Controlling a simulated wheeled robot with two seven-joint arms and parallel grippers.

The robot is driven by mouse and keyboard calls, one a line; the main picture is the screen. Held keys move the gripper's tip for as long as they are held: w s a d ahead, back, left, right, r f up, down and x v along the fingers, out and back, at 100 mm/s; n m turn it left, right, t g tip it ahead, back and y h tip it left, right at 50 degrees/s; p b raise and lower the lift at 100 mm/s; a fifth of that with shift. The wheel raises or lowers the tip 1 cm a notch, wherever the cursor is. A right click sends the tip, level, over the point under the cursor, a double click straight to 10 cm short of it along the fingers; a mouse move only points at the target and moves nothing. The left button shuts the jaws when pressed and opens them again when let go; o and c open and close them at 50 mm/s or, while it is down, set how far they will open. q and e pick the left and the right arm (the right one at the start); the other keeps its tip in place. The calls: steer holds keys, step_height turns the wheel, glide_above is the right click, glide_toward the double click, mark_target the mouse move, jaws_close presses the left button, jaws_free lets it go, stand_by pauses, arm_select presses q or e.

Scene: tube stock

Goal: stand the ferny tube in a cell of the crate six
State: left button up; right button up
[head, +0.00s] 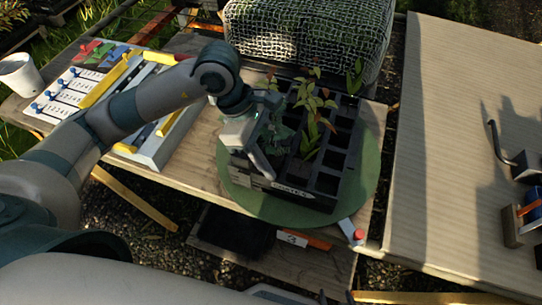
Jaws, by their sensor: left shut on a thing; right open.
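A black crate (322,184) with square cells stands on a round green mat (235,187). A pale label on its front edge is too small to read surely. My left gripper (270,138) is over the crate's left side, shut on a plant with dark blue-green, ferny leaves (283,130). The tube below these leaves is hidden by the gripper and crate, so I cannot tell whether it is inside a cell. A taller plant with reddish and green leaves (309,100) stands in the crate's middle. My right gripper is not in view.
Several cells on the crate's right side look empty. A mesh-covered bale or basket (310,35) stands behind it. A tray with yellow bars (160,140) and a white cup (20,74) are at left. A ridged board (455,130) is at right.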

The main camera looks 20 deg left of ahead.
arm_select(q)
steer(key=shift+s+a+f+b, duration=0.1)
steer(key=shift+s+f+b, duration=0.1)
steer(key=shift+f, duration=0.15)
steer(key=shift+s+f+b, duration=0.1)
steer(key=shift+f+b, duration=0.1)
steer(key=shift+f, duration=0.1)
arm_select(e)
steer(key=shift+f, duration=0.5)
arm_select(q)
steer(key=o, duration=1.2)
steer(key=shift+w, duration=0.1)
steer(key=shift+o, duration=0.2)
arm_select(e)
steer(key=shift+d, duration=0.25)
arm_select(q)
steer(key=shift+r, duration=0.1)
steer(key=b+v, duration=0.2)
steer(key=v, duration=1.6)
steer(key=shift+w+r+b, duration=0.25)
steer(key=shift+w+b, duration=0.05)
steer(key=shift+b, duration=0.05)
arm_select(e)
steer(key=s+d+f+g, duration=0.1)
steer(key=s+d+f+g+h, duration=0.1)
steer(key=d+g, duration=0.1)
steer(key=shift+s+d+f, duration=0.1)
steer(key=shift+d, duration=0.05)
steer(key=shift+s, duration=0.1)
